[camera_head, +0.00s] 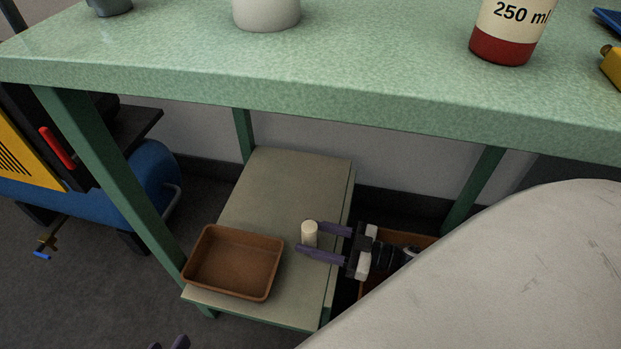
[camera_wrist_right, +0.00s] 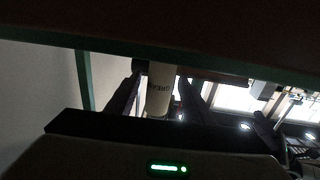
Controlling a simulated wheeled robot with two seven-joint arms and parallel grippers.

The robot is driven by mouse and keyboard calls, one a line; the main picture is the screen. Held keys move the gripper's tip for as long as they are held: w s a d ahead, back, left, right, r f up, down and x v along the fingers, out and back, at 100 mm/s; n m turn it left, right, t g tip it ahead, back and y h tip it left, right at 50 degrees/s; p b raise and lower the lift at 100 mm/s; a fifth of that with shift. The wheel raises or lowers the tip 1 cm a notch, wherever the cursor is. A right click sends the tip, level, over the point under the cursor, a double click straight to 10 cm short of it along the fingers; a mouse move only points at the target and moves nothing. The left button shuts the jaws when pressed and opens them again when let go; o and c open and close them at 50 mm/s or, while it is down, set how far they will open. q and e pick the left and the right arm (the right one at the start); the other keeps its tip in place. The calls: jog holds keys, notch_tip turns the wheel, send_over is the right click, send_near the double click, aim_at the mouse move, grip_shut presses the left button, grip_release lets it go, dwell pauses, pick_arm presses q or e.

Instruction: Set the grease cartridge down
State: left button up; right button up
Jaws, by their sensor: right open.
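The grease cartridge (camera_head: 310,234) is a small cream cylinder that appears to stand upright on the low shelf (camera_head: 290,190) under the green table, right of the brown tray. My right gripper (camera_head: 308,238) reaches in from the right and is open, with one finger on each side of the cartridge. In the right wrist view the cartridge (camera_wrist_right: 159,92), with dark lettering, shows between the two spread fingers (camera_wrist_right: 158,95); a gap shows on its right. Only the dark fingertips of my left gripper (camera_head: 170,343) show at the bottom edge; their opening is unclear.
The empty brown tray (camera_head: 232,262) sits on the shelf's front left. The green table top (camera_head: 370,70) overhangs the shelf, with a table leg (camera_head: 110,180) at the left. A reddish-brown container (camera_head: 412,240) is partly hidden behind my right gripper. A blue tank (camera_head: 150,175) stands at the left.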

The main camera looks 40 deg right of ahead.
jog(key=v, duration=1.1)
jog(key=shift+p, duration=0.4)
jog(key=shift+s, duration=0.15)
